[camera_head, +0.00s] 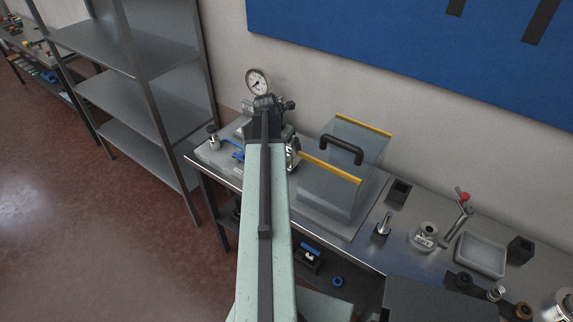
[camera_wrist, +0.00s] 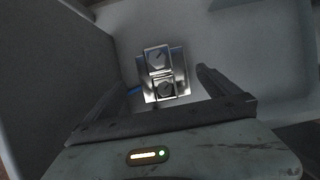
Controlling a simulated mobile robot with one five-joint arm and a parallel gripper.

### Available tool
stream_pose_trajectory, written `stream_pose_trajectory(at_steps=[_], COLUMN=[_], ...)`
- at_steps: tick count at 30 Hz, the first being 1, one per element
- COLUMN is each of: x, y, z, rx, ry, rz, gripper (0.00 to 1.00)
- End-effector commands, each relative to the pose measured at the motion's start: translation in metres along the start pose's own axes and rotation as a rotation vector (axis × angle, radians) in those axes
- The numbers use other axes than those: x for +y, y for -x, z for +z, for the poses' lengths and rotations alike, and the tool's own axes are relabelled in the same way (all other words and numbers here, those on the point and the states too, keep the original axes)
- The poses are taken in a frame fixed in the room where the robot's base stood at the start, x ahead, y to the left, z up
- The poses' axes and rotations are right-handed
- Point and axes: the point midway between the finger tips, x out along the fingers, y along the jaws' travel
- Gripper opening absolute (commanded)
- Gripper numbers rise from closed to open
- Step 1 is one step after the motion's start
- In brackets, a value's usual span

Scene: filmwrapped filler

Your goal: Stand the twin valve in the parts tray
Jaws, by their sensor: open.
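My gripper (camera_wrist: 160,82) is open, with a finger on either side of a shiny metal block with two square faces, which looks like the twin valve (camera_wrist: 158,58). The block lies ahead of and between the fingers, and I see no contact. A shallow grey tray (camera_head: 481,254) lies on the bench at the right.
A clear box with yellow edges and a black handle (camera_head: 341,149) stands right of my arm. A pressure gauge (camera_head: 257,82) rises behind my arm's end. Small metal parts and black blocks (camera_head: 398,191) crowd the bench's right. Shelving (camera_head: 118,90) stands left.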

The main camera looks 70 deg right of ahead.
Motion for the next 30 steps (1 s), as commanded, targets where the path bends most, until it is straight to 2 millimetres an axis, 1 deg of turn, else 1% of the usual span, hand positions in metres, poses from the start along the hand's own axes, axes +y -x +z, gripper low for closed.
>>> stream_pose_trajectory(at_steps=[2, 8, 12, 14, 17, 21, 23, 25, 30], x=[0.0, 0.001, 0.001, 0.0, 0.0, -0.001, -0.001, -0.001, -0.001], y=[-0.001, -0.026, -0.026, -0.029, -0.044, -0.071, -0.078, -0.08, -0.076], z=[0.0, -0.001, 0.0, 0.0, -0.001, -0.002, -0.001, 0.0, 0.001], rx=[0.0, 0.0, 0.0, 0.0, 0.0, 0.0, 0.0, 0.0, 0.0], ry=[0.0, 0.0, 0.001, 0.0, 0.001, 0.0, 0.0, 0.0, 0.001], rz=[0.0, 0.0, 0.001, 0.001, 0.001, 0.001, 0.001, 0.001, 0.001], gripper=[1.0, 1.0, 1.0, 1.0, 1.0, 1.0, 1.0, 1.0, 1.0])
